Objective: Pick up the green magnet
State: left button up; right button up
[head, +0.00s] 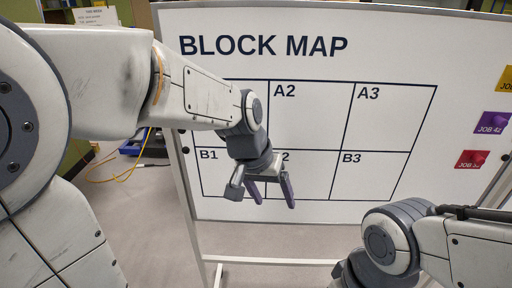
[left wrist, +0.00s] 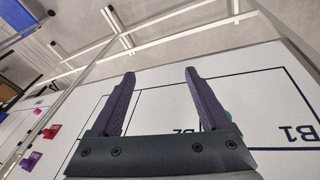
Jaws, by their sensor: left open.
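A small green patch, likely the green magnet (left wrist: 229,115), shows in the left wrist view just beside the right-hand finger, mostly hidden by the finger and gripper body. It lies against the white board near the B1 and B2 labels. I cannot make it out in the head view, where my left arm covers part of the map. My left gripper (head: 275,205) is open, its two purple fingers in front of the B2 cell. The left wrist view shows nothing between its fingertips (left wrist: 160,73). My right gripper is out of view; only part of my right arm shows.
The whiteboard (head: 330,210) carries a BLOCK MAP grid and stands on a white frame (head: 270,261). Yellow (head: 506,78), purple (head: 492,123) and red (head: 472,159) tags are at its right side. A yellow cable (head: 115,175) lies on the floor at left.

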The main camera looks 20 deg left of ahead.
pick_arm(q)
jog(key=w+a+r+n+t+p, duration=0.1)
jog(key=w+a+r+n, duration=0.1)
jog(key=w+a+r, duration=0.3)
jog(key=w+a+r+n+t+p, duration=0.1)
jog(key=w+a+n, duration=0.15)
jog(key=a, duration=0.35)
jog(key=shift+m+y, duration=0.25)
jog(key=shift+y, duration=0.15)
jog(key=x, duration=0.3)
jog(key=p+x, duration=0.1)
jog(key=x, duration=0.6)
jog(key=shift+w+a+r+p, duration=0.1)
jog(key=shift+w+a+p, duration=0.15)
jog(key=shift+w+p, duration=0.05)
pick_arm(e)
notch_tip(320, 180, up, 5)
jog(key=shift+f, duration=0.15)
pick_arm(q)
grip_shut()
